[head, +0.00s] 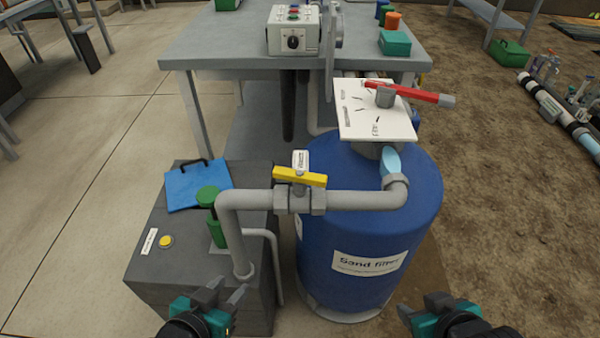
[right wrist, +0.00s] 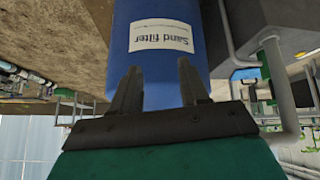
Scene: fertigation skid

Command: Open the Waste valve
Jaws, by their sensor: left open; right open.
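A valve with a yellow bar handle (head: 300,177) sits on the grey horizontal pipe (head: 355,200) in front of the sand filter. The handle lies roughly along the pipe, slightly tilted. A small white tag (head: 300,160) stands behind it; I cannot read its words. My left gripper (head: 224,290) is open and empty, low in front of the grey box, below and left of the handle. My right gripper (head: 421,305) is open and empty, right of the tank and below the handle; in the right wrist view its fingers (right wrist: 158,82) point at the blue tank.
The blue sand filter tank (head: 340,245) carries a white dial plate (head: 352,122) with a red lever (head: 410,94). A grey box (head: 160,270) holds a blue clipboard-like panel (head: 197,186) and a green-capped fitting (head: 208,196). A grey table (head: 220,50) stands behind.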

